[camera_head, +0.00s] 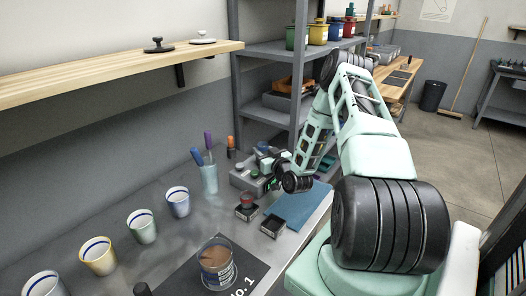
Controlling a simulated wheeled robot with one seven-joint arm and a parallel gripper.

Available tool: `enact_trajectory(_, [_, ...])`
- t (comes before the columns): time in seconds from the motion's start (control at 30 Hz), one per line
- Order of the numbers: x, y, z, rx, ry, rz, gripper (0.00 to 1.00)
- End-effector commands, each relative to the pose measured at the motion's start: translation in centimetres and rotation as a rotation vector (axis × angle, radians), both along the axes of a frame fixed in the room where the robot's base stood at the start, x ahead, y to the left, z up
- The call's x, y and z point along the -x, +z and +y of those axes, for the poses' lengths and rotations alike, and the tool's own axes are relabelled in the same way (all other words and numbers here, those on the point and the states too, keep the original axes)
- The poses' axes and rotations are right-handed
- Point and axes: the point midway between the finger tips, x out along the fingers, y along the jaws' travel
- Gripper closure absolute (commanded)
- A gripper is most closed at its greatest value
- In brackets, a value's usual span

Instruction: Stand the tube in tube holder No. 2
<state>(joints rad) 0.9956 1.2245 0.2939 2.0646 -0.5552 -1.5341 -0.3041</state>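My arm reaches away from the lower right and bends down over the far right part of the grey bench. My gripper (272,172) is small and far off there, among grey and dark parts, at the back edge of a blue mat. I cannot tell whether its fingers are open or shut, or whether they hold anything. I cannot make out the tube with certainty. Two small dark square blocks, one (247,212) with a red-topped round piece on it and one (273,226) with no such piece, stand in front of the gripper. No label "No. 2" is readable.
A clear cup of brown contents (217,268) stands on a dark mat (185,272) marked No.1. A pen cup (209,180) stands behind. The blue mat (302,207) has bare room. A metal shelf post (299,75) rises close to my arm.

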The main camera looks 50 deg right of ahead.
Motion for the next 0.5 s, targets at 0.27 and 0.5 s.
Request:
enact_trajectory(0.27, [0.00,0.03,-0.01,0.000,0.000,0.000,0.45])
enact_trajectory(0.5, [0.67,-0.55,0.17,0.000,0.000,0.000,0.45])
